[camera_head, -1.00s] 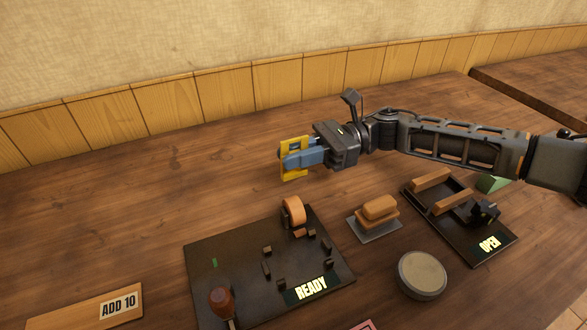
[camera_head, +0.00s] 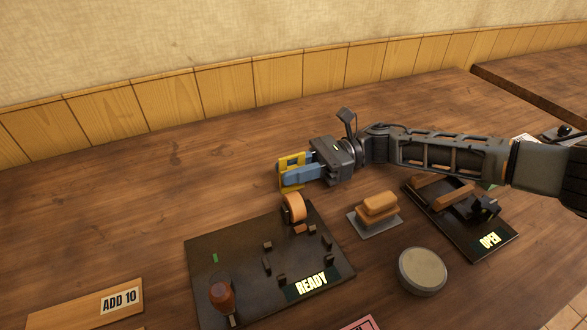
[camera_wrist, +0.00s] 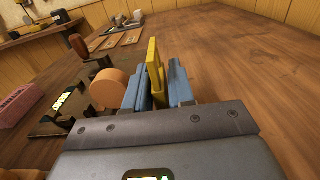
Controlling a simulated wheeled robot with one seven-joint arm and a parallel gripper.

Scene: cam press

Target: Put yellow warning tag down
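The yellow warning tag (camera_head: 284,172) is a thin yellow frame at the end of my gripper (camera_head: 301,174), above the table behind the dark READY board. In the wrist view the tag (camera_wrist: 154,66) stands upright between the blue fingers of my gripper (camera_wrist: 157,85). The fingers are shut on it. The tag is close to the table top, but I cannot tell whether it touches. Part of it is hidden by the fingers.
The READY board (camera_head: 225,250) with an orange roller (camera_head: 294,207) lies just in front of the tag. A block on a plate (camera_head: 378,207), a round grey disc (camera_head: 422,271) and the OPEN fixture (camera_head: 465,237) are to the right. The table's back left (camera_head: 150,200) is clear.

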